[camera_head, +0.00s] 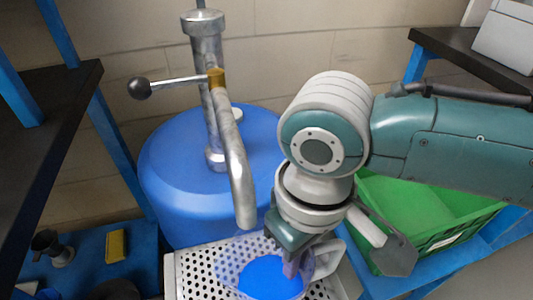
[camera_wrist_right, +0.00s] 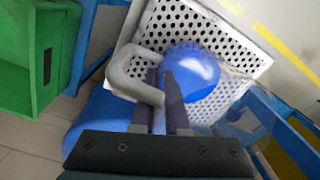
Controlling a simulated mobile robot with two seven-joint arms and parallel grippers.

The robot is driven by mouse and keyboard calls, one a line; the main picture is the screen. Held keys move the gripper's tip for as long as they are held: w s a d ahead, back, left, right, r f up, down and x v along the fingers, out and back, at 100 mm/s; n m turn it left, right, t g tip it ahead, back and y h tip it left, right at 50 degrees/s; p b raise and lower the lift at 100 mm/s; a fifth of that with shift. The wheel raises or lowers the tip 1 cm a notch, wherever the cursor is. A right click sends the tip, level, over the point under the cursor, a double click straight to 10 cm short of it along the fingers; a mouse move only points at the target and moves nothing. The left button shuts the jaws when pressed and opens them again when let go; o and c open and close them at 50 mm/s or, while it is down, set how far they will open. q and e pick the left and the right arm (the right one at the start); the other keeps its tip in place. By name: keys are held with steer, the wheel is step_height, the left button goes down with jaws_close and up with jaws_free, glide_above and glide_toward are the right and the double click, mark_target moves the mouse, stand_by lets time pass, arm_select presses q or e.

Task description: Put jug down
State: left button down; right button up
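The jug (camera_head: 270,277) is see-through with blue liquid inside. It is at the bottom of the head view, over the perforated metal tray (camera_head: 185,270), below the curved pump spout (camera_head: 241,190). I cannot tell whether its base touches the tray. My right gripper (camera_head: 292,264) is at the jug's right side, its fingers partly hidden by the wrist. In the wrist view the jug (camera_wrist_right: 195,68) lies just beyond the dark fingers (camera_wrist_right: 165,98), which close around its pale looped handle (camera_wrist_right: 120,75). My left gripper is not in view.
A blue drum (camera_head: 175,180) with a metal pump and lever (camera_head: 160,85) stands behind the tray. A green crate (camera_head: 440,235) is at the right. A dark shelf (camera_head: 45,150) and a blue bench with a yellow block (camera_head: 115,246) and a small metal pot (camera_head: 52,248) are at the left.

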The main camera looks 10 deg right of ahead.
steer(key=shift+o, duration=1.4)
step_height(320, 180, up, 12)
steer(key=p, duration=0.4)
steer(key=shift+d+f, duration=0.1)
steer(key=shift+f, duration=0.05)
steer(key=shift+r, duration=0.3)
steer(key=s+a+t+y, duration=0.1)
steer(key=s+a+y, duration=0.2)
steer(key=s+a, duration=0.15)
steer(key=s+d+m+t+h, duration=0.1)
steer(key=s+d, duration=0.2)
steer(key=d, duration=0.4)
steer(key=s+d+m+t+h, duration=0.1)
steer(key=s+d+h, duration=0.1)
steer(key=s+d, duration=0.2)
steer(key=d, duration=0.2)
steer(key=shift+d+f+m+t, duration=0.25)
steer(key=shift+d+m+t, duration=0.05)
steer(key=shift+d+m, duration=0.1)
steer(key=shift+r+p, duration=0.1)
steer(key=shift+p, duration=0.2)
